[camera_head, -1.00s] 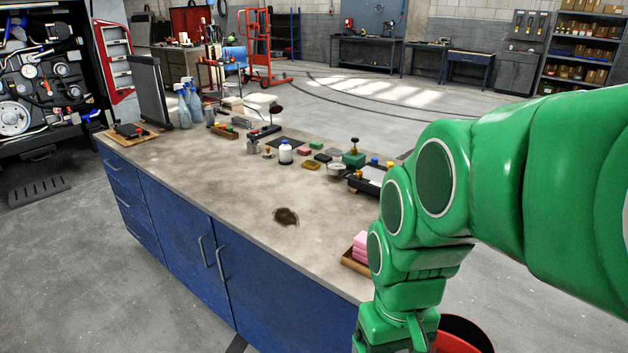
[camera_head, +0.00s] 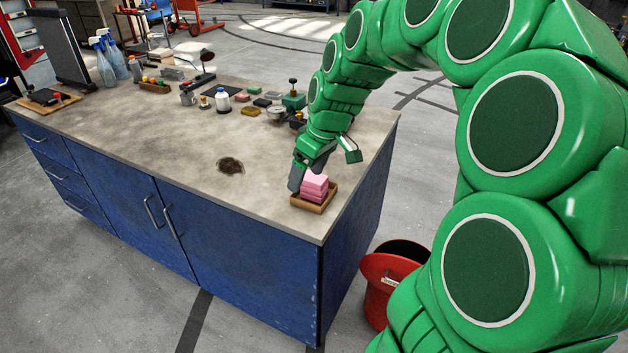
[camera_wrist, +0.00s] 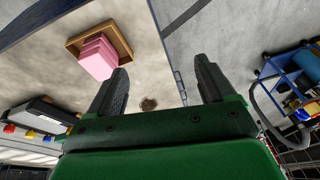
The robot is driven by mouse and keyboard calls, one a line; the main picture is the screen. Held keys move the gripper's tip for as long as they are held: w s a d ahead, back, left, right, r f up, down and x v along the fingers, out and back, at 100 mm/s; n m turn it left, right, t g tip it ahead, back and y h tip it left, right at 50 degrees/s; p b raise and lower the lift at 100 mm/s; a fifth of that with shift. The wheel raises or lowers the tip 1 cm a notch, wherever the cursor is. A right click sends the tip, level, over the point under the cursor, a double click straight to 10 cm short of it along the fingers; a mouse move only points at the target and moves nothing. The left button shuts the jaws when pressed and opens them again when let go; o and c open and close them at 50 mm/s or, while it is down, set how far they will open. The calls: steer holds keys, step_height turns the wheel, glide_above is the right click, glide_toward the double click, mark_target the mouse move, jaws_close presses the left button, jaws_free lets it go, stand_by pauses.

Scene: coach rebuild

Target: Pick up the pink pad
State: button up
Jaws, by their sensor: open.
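Several pink pads (camera_head: 314,187) lie stacked in a shallow wooden tray (camera_head: 309,207) near the front right corner of the workbench. The stack also shows in the wrist view (camera_wrist: 97,58), with the tray's rim (camera_wrist: 122,41) around it. My gripper (camera_head: 296,180) is above the bench, close by the left side of the stack in the head view. In the wrist view my gripper (camera_wrist: 160,82) is open, its two dark fingers apart with nothing between them. The stack lies outside the fingers, to the left of the left one. Whether a finger touches the tray cannot be told.
A dark stain (camera_head: 230,166) marks the worktop (camera_head: 150,125), which is mostly clear to the left of the tray. Bottles, blocks and a green-topped item (camera_head: 293,100) stand along the back edge. A red bin (camera_head: 385,285) stands on the floor at right.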

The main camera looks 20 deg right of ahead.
steer(key=n+t, duration=0.1)
glide_toward(314, 177)
steer(key=shift+w+a+f, duration=0.15)
steer(key=shift+a+f, duration=0.25)
steer(key=shift+w+d+f, duration=0.25)
steer(key=shift+w+d, duration=0.05)
steer(key=shift+w, duration=0.05)
steer(key=shift+x, duration=1)
steer(key=x, duration=0.5)
steer(key=shift+s+a, duration=0.15)
steer(key=shift+s, duration=0.25)
steer(key=shift+w+f, duration=0.1)
steer(key=shift+f, duration=0.2)
steer(key=shift+t, duration=0.3)
steer(key=shift+c, duration=0.5)
steer(key=c, duration=1)
